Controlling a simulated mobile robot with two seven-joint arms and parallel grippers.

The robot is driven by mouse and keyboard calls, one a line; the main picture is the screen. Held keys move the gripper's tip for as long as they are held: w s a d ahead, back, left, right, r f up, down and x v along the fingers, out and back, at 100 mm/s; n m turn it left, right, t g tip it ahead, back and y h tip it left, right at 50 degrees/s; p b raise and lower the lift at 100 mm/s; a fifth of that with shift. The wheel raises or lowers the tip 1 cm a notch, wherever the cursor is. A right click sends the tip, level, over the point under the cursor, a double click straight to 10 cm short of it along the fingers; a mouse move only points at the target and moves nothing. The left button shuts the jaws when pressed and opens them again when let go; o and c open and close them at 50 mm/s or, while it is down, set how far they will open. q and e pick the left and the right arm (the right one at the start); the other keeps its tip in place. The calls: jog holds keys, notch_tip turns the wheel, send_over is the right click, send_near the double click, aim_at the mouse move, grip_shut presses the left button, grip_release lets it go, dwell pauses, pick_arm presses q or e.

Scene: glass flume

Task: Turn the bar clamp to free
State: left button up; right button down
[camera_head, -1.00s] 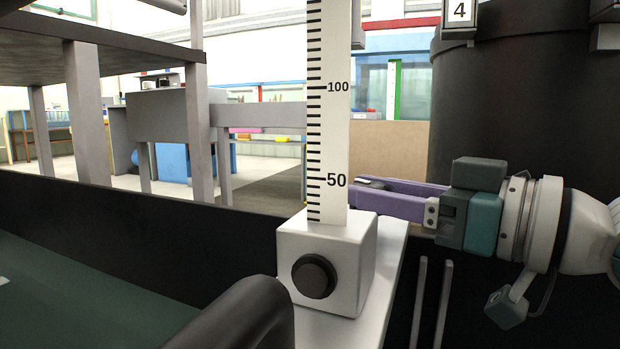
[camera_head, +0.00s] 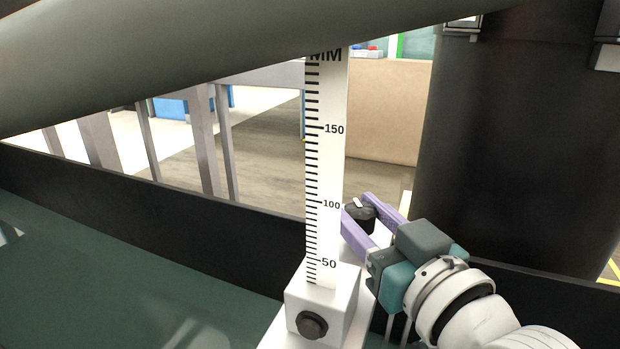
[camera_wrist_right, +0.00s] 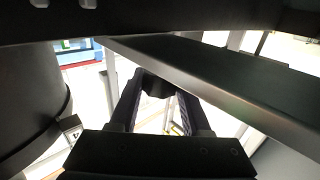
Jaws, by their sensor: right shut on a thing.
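A white upright scale bar (camera_head: 326,170) with black millimetre marks stands in a white block (camera_head: 322,300), which has a round black knob (camera_head: 312,325) on its front. My right gripper (camera_head: 358,205) is just right of the bar. Its purple fingers are shut on a small dark knob (camera_head: 362,213), which I take to be the bar clamp. The dark knob (camera_wrist_right: 155,84) also shows between the fingertips in the right wrist view. How it joins the bar is hidden, and I cannot tell how far it is turned. My left gripper is not in view.
A low black wall (camera_head: 150,225) runs behind the block, with a green surface (camera_head: 90,275) in front of it. A big dark cylinder (camera_head: 500,140) stands at the right behind my right gripper.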

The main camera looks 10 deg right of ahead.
jog(key=shift+m+h, duration=0.3)
jog(key=shift+h, duration=0.1)
jog(key=shift+c, duration=1.9)
grip_release()
